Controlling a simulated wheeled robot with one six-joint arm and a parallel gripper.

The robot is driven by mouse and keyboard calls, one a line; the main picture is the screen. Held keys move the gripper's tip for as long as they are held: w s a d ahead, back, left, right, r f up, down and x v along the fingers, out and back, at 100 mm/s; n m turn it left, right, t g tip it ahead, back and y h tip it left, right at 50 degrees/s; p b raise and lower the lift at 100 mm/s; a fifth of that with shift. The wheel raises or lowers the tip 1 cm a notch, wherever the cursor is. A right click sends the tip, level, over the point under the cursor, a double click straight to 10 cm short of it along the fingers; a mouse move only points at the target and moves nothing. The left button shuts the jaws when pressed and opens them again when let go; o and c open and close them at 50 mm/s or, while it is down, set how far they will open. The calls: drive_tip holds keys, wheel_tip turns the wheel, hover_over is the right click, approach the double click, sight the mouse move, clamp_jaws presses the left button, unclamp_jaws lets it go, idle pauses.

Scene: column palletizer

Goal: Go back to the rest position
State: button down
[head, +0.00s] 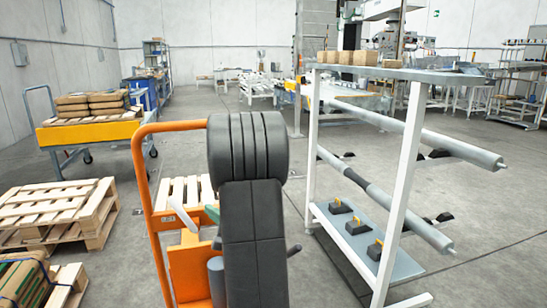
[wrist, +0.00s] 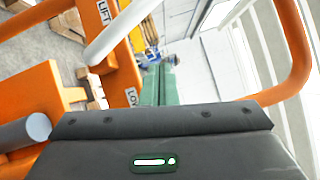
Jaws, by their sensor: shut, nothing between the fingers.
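My gripper (wrist: 160,85) shows in the wrist view as two green fingers pressed together, with nothing between them. In the head view its green fingers (head: 211,214) show just left of my dark arm, which hides the rest of the gripper. An orange frame (head: 163,200) with a bent top bar stands close by on the left. A pale lever (head: 182,214) on it lies near the fingers, apart from them as far as I can see. In the wrist view the frame (wrist: 110,70) bears the labels LIFT and LOW, and the lever (wrist: 120,30) is at upper left.
A grey-topped rack (head: 400,75) with rollers and boxes stands close on the right. Wooden pallets (head: 60,205) lie at left. An orange cart (head: 85,132) carries sacks behind them. Open floor (head: 215,120) lies beyond my arm.

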drive_tip(key=d+f+m+t, duration=0.1)
drive_tip(key=d+f+m, duration=0.1)
drive_tip(key=d, duration=0.4)
drive_tip(key=shift+s+f, duration=0.25)
drive_tip(key=shift+f, duration=0.4)
drive_tip(key=shift+b, duration=0.3)
